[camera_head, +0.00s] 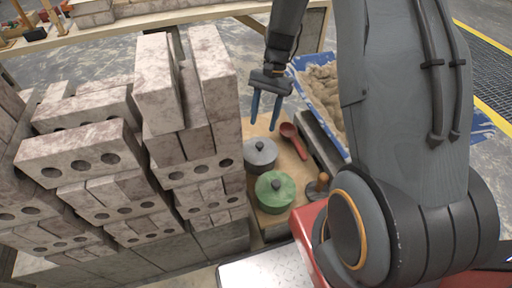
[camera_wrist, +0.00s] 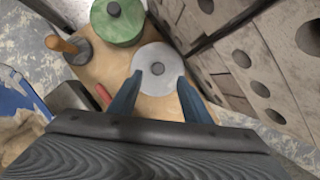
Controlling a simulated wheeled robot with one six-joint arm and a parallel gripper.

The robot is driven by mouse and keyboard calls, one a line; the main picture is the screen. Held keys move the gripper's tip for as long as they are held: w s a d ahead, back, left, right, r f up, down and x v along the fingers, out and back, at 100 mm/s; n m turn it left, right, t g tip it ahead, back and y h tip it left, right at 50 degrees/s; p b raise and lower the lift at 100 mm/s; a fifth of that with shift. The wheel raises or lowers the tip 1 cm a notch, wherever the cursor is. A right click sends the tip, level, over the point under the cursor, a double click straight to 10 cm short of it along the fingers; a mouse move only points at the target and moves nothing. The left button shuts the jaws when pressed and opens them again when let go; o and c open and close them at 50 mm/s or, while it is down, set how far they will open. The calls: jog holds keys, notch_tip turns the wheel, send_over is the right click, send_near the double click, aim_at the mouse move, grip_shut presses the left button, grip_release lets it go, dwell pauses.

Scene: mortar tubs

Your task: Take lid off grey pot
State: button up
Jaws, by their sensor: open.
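The grey pot (camera_head: 260,158) stands on a wooden board behind the green pot. Its lid with a dark round knob is on it; the lid (camera_wrist: 165,88) and its knob (camera_wrist: 158,69) also show in the wrist view. My gripper (camera_head: 264,121) is open and empty, pointing down above and a little behind the grey pot. In the wrist view my two blue fingers (camera_wrist: 169,75) lie over the near part of the lid, apart, with the knob just beyond and between their tips. The pot's body is mostly hidden under the lid there.
The green lidded pot (camera_head: 274,192) stands close beside the grey pot. A red ladle (camera_head: 294,140) and a wooden-handled tool (camera_head: 319,187) lie on the board (camera_head: 297,172). Tall stacks of bricks (camera_head: 187,110) rise close on the left. A blue tub of sand (camera_head: 322,88) is at the back right.

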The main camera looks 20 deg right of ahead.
aim_at(260, 144)
jog(key=x, duration=0.8)
jog(key=shift+d+f, duration=0.15)
jog(key=shift+d, duration=0.15)
jog(key=shift+c, duration=0.4)
grip_shut()
